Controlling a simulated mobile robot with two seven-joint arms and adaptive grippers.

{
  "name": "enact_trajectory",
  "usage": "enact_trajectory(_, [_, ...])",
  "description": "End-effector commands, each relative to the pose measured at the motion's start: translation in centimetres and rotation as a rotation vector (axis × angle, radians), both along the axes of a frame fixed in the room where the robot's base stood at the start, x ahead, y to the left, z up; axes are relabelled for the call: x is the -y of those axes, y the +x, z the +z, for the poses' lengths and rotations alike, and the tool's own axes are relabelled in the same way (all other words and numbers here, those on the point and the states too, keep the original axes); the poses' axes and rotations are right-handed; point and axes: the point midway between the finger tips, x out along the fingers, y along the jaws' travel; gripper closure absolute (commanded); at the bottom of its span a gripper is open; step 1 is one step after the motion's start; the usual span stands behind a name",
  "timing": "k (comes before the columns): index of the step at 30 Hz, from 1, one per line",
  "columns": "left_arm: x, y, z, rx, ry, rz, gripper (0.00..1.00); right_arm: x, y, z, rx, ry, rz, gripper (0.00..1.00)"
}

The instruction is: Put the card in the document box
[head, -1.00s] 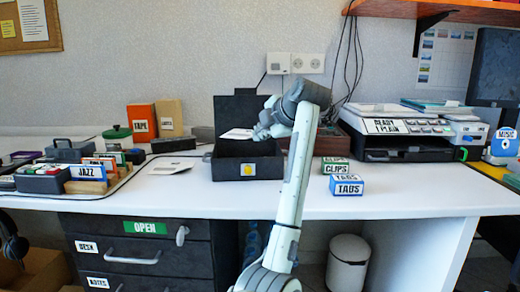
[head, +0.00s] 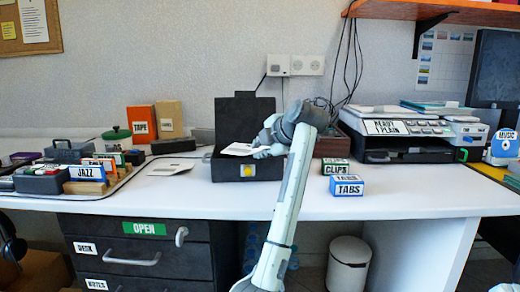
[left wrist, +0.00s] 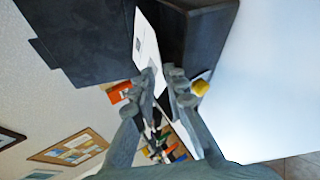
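The document box (head: 233,172) is black with a yellow latch and stands on the white desk, its lid raised at the back. It also shows in the left wrist view (left wrist: 205,40). My left gripper (head: 262,150) is above the box opening, shut on the white card (head: 238,149). In the left wrist view the card (left wrist: 147,45) is between the fingertips (left wrist: 165,88). The card is tilted over the opening, and I cannot tell whether its lower edge is inside the box. The box's inside is mostly hidden. My right gripper is not in view.
A flat white paper (head: 172,168) lies left of the box. Several labelled boxes, including one marked TABS (head: 346,186), stand right of it. A printer (head: 395,140) is further right. A tray with a JAZZ card holder (head: 88,172) is at left. The front desk strip is clear.

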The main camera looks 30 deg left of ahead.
Motion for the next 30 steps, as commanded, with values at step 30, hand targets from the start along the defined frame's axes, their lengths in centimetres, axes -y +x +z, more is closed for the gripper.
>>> enact_trajectory(30, [8.9,-5.2,6.5,-0.001,-0.001,0.001,0.86,-0.4,1.0,-3.1,-0.186,-0.072,0.004,1.0])
